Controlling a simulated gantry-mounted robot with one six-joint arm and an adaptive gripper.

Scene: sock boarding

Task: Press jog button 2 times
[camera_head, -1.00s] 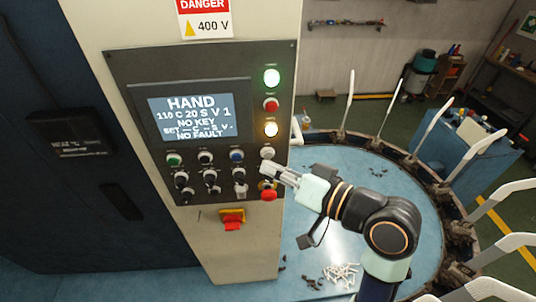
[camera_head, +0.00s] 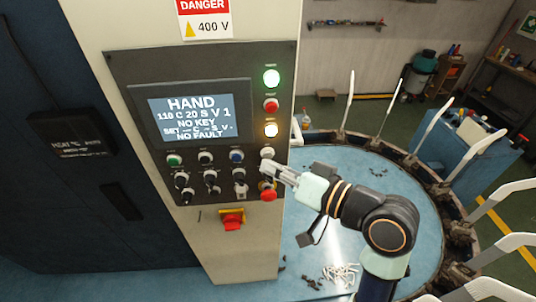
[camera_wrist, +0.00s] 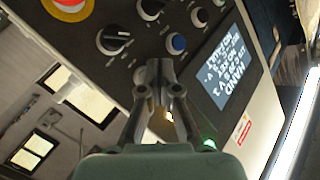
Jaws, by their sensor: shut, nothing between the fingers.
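In the wrist view my gripper (camera_wrist: 155,65) points at the panel near the blue button (camera_wrist: 176,43) and largely hides what lies behind the tips. Contact cannot be told.
A red mushroom button (camera_head: 268,195) sits just below my gripper. Several black selector knobs (camera_head: 211,177) lie to its left. The screen (camera_head: 192,117) reads HAND, NO KEY, NO FAULT. A red and yellow switch (camera_head: 232,220) is lower. A round blue table (camera_head: 365,185) stands right.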

